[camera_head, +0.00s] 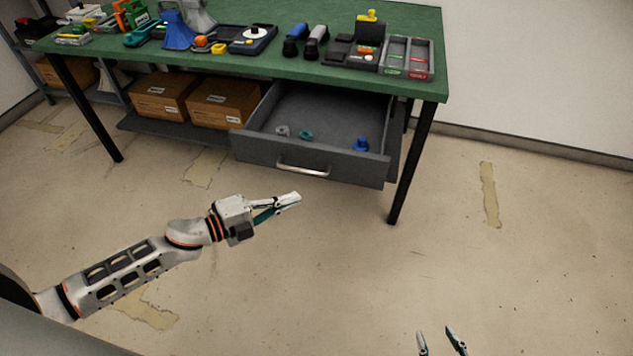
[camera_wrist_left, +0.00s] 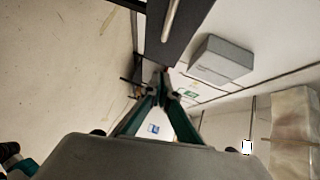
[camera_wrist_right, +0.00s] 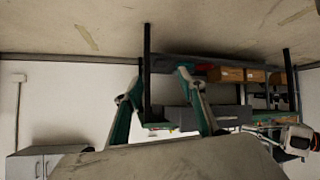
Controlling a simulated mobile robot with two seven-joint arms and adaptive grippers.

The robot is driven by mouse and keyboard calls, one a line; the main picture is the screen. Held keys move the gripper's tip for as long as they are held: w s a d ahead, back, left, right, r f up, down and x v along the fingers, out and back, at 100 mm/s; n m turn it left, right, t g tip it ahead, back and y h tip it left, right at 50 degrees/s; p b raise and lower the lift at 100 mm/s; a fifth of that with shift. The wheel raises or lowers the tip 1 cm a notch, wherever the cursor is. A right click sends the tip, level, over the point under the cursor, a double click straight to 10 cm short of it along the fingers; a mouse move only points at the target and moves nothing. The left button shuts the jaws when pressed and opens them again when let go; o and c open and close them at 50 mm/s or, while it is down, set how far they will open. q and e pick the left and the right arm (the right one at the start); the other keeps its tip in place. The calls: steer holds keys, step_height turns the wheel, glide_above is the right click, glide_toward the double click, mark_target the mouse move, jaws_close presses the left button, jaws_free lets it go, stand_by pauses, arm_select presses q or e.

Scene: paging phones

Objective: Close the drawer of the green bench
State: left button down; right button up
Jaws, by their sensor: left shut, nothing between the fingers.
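The green bench (camera_head: 345,20) stands at the back. Its grey drawer (camera_head: 250,149) is pulled out under the right part of the top, with a silver handle (camera_head: 303,169) on its front. The handle also shows at the top of the left wrist view (camera_wrist_left: 171,20). My left gripper (camera_head: 297,197) is shut and empty, in front of and below the handle in the head view, apart from the drawer. My right gripper (camera_head: 438,333) is at the bottom edge of the head view, away from the bench. Its fingers are spread and empty in the right wrist view (camera_wrist_right: 157,90).
Small grey, teal and blue items lie in the drawer, including a blue one (camera_head: 361,145). Tools and trays (camera_head: 406,58) stand on the bench. Cardboard boxes (camera_head: 222,102) sit on the lower shelf. A black bench leg (camera_head: 410,165) is right of the drawer. The floor in front is clear.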

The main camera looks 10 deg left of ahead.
arm_select(q)
steer(key=w+d+f+b, duration=0.1)
steer(key=w+d, duration=0.4)
steer(key=w, duration=0.3)
steer(key=shift+w+f, duration=0.35)
